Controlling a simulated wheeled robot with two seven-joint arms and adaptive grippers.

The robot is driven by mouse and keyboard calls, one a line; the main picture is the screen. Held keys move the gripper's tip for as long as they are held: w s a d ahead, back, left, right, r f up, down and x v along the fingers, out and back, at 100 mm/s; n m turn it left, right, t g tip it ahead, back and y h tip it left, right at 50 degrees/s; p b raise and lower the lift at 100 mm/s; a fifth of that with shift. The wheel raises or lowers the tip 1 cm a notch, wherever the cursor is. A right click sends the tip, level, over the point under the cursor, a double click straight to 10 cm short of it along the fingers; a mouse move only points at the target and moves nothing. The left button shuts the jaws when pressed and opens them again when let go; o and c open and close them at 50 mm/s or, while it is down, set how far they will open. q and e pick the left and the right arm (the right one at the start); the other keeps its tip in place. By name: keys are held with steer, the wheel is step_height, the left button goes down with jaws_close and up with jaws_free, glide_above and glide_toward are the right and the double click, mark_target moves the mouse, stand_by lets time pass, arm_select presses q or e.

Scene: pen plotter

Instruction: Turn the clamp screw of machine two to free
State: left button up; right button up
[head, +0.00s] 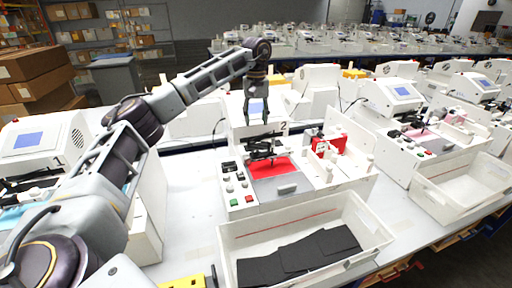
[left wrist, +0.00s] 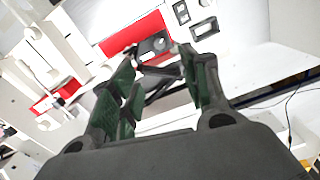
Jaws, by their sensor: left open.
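Machine two (head: 330,178) is a white plotter marked "2" in the middle of the head view, with a red bed (head: 284,164). Its black pen carriage (head: 263,149) sits at the back left of the bed. The clamp screw is too small to make out for certain on this carriage. My left gripper (head: 258,120) points down just above the carriage, open and empty. In the left wrist view, the green-padded fingers of my left gripper (left wrist: 158,65) stand apart, with dark carriage parts showing between and beyond them. My right gripper is not in view.
A white bin (head: 308,222) with black sheets (head: 298,256) stands in front of machine two. Buttons and knobs (head: 236,185) line its left front. Another plotter (head: 425,135) stands to the right, with an empty bin (head: 468,180). Bare table lies left of machine two.

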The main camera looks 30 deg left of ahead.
arm_select(q)
steer(key=p, duration=0.2)
glide_toward(256, 150)
step_height(256, 150, down, 7)
steer(key=shift+s+f, duration=0.1)
steer(key=shift+f, duration=0.9)
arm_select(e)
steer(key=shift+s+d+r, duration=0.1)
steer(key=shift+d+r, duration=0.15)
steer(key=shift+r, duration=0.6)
arm_select(q)
steer(key=shift+c, duration=0.2)
jaws_close()
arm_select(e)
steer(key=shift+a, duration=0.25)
